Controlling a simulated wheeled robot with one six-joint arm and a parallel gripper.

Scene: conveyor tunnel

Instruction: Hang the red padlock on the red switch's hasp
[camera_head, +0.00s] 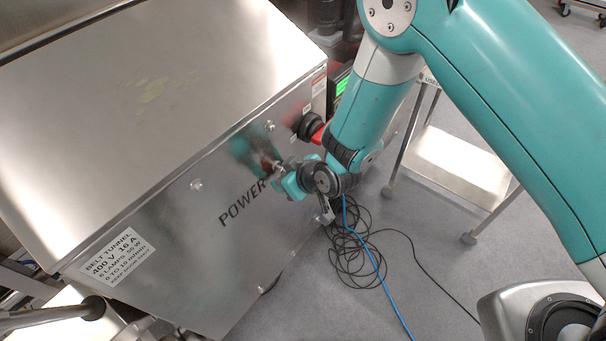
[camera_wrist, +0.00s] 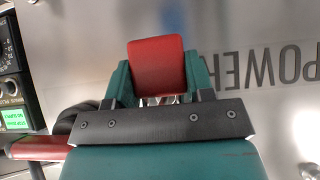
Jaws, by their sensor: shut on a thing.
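My gripper (camera_wrist: 156,80) is shut on the red padlock (camera_wrist: 157,66), whose body sits between the two teal fingers in the wrist view. A bit of bright metal shows just below the body; I cannot tell whether it is the shackle. In the head view my gripper (camera_head: 284,182) is close to the steel panel, near the word POWER, and the padlock is hardly distinguishable there. The red switch (camera_head: 319,133) is on the same panel, up and to the right of my gripper. Its red handle (camera_wrist: 36,148) shows at lower left in the wrist view. The hasp cannot be made out.
The steel cabinet (camera_head: 120,90) fills the left, its panel mirroring my gripper. A green-lit display (camera_wrist: 15,121) is at the wrist view's left edge. Black and blue cables (camera_head: 350,250) lie coiled on the floor. A small trolley (camera_head: 455,165) stands at right.

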